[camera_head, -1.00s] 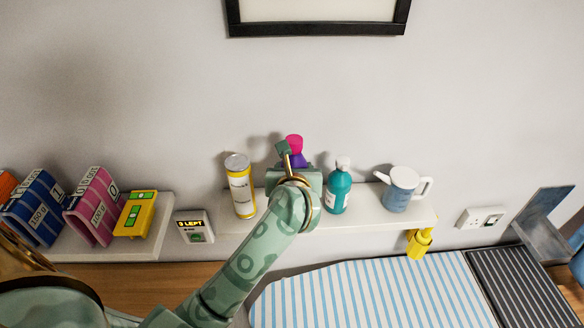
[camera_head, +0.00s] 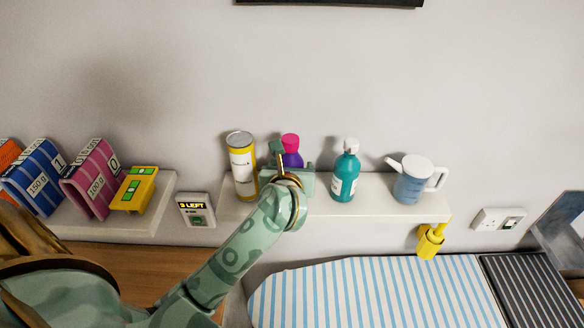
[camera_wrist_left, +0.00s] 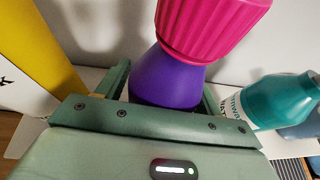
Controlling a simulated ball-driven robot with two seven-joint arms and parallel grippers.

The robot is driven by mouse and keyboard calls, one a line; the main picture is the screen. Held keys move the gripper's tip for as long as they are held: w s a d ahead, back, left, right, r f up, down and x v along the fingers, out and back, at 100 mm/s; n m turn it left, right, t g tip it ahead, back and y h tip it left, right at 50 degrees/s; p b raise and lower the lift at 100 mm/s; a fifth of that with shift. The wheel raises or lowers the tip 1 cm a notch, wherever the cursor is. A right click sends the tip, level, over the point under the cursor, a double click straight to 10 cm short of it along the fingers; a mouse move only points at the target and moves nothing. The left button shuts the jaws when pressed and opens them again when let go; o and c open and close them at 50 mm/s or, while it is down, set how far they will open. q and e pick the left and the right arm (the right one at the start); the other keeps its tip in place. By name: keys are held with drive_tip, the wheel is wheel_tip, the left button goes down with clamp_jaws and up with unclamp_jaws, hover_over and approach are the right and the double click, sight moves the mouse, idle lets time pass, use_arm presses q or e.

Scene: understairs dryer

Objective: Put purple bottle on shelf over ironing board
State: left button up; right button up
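The purple bottle (camera_head: 292,160) with a magenta cap is at the shelf (camera_head: 385,208) over the ironing board (camera_head: 375,295), between a yellow-and-white can and a teal bottle. In the left wrist view the purple bottle (camera_wrist_left: 168,82) appears upright between the fingers of my left gripper (camera_wrist_left: 166,98), which look closed on its sides. In the head view my left gripper (camera_head: 292,168) reaches in from the front and hides the bottle's lower part. I cannot tell whether its base touches the shelf. My right gripper is not in view.
The can (camera_head: 242,165) stands close on the left and the teal bottle (camera_head: 345,172) on the right. A watering can (camera_head: 412,180) is farther right. A yellow object (camera_head: 430,240) hangs below the shelf edge.

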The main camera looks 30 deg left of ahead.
use_arm(q)
drive_tip(key=shift+o, duration=0.2)
drive_tip(key=shift+w+d, duration=0.25)
drive_tip(key=shift+d, duration=0.2)
drive_tip(key=shift+s+r, duration=0.3)
drive_tip(key=v, duration=1.1)
drive_tip(key=shift+s+b, duration=0.15)
drive_tip(key=shift+b, duration=0.25)
drive_tip(key=shift+d, duration=0.1)
